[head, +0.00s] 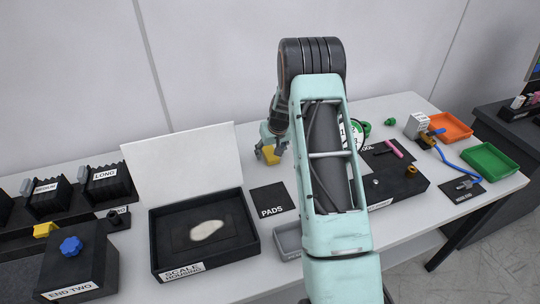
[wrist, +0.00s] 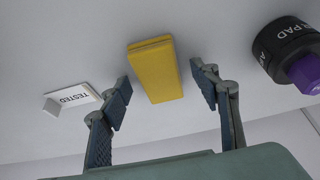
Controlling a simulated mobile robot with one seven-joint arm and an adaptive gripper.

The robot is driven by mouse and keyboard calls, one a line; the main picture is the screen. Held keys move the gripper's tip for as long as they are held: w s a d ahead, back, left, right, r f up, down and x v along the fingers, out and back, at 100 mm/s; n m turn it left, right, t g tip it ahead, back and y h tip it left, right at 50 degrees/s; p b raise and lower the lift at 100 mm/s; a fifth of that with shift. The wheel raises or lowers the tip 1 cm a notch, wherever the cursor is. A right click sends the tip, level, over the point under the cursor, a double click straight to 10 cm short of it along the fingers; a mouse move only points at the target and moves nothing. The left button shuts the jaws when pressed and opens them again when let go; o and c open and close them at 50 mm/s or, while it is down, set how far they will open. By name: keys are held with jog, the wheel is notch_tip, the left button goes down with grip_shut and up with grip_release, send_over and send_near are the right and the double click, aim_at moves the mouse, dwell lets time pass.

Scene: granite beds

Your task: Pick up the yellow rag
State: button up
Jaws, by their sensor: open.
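The yellow rag (wrist: 155,70) shows in the wrist view as a flat folded block on the white table, between and a little beyond my fingertips. In the head view the yellow rag (head: 271,155) is partly hidden by my gripper (head: 268,152), which is over it behind the pads mat. My gripper (wrist: 162,88) is open, with one finger on each side of the rag and gaps between. Nothing is held.
In the wrist view a white "TESTED" tray (wrist: 70,97) stands left and a black round holder with a purple part (wrist: 285,50) stands right. In the head view a black scale housing (head: 205,262) with a raised white lid (head: 185,165) and a black "PADS" mat (head: 271,200) lie nearby.

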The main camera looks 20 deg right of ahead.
aim_at(269, 150)
jog(key=shift+f+b, duration=0.2)
jog(key=shift+b, duration=0.2)
dwell(0.4)
jog(key=c, duration=1.1)
jog(key=shift+r, duration=0.1)
jog(key=shift+c, duration=0.2)
jog(key=shift+r+p, duration=0.45)
jog(key=shift+p, duration=0.15)
jog(key=r, duration=0.3)
jog(key=shift+s+r+b, duration=0.1)
jog(key=shift+s+b, duration=0.1)
jog(key=shift+b, duration=0.2)
jog(key=s+a+r+b, duration=0.3)
jog(key=s+r, duration=0.6)
jog(key=s, duration=0.4)
jog(key=shift+a, duration=0.35)
jog(key=shift+r, duration=0.1)
